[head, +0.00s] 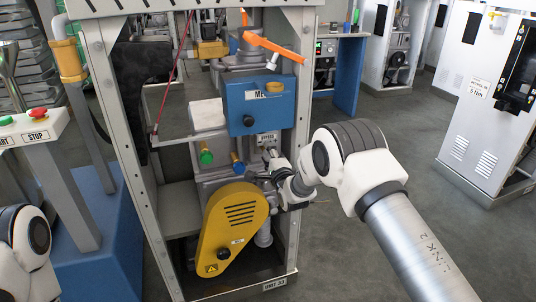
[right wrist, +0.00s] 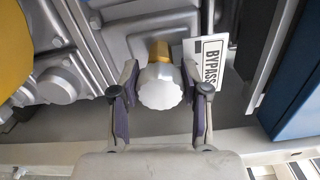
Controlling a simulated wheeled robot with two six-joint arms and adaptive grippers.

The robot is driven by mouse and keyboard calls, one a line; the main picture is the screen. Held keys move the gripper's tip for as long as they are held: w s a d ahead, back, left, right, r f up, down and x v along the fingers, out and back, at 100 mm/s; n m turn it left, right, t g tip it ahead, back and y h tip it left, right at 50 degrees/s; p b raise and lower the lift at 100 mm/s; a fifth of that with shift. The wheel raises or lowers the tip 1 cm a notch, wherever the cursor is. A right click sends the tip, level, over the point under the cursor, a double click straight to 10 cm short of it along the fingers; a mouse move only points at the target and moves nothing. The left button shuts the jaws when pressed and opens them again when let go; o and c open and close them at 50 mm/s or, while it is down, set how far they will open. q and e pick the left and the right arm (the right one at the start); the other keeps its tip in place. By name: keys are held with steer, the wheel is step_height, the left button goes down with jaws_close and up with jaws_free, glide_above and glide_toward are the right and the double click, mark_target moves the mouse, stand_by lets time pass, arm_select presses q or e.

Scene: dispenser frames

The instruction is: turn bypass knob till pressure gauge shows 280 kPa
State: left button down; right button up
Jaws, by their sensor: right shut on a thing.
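The bypass knob (right wrist: 160,87) is a ribbed, silver-white round knob on a brass-coloured stem, next to a white BYPASS label (right wrist: 208,62) in the right wrist view. My right gripper (right wrist: 160,80) is shut on it, with one dark-padded finger on each side. In the head view my right gripper (head: 269,167) reaches into the frame just below the BYPASS label (head: 268,139) and hides the knob. No pressure gauge dial can be made out in either view. My left gripper is out of view; only part of my left arm shows at lower left.
A blue box (head: 240,98) sits above the knob, and a yellow belt cover (head: 232,235) below it. Green (head: 207,158) and blue (head: 238,168) knobs sit to its left. Grey frame posts (head: 297,110) flank the machine. Open floor lies to the right.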

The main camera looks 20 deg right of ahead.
steer(key=shift+m, duration=0.5)
steer(key=o, duration=1.1)
steer(key=shift+o, duration=0.2)
steer(key=s, duration=1.2)
steer(key=shift+d, duration=0.25)
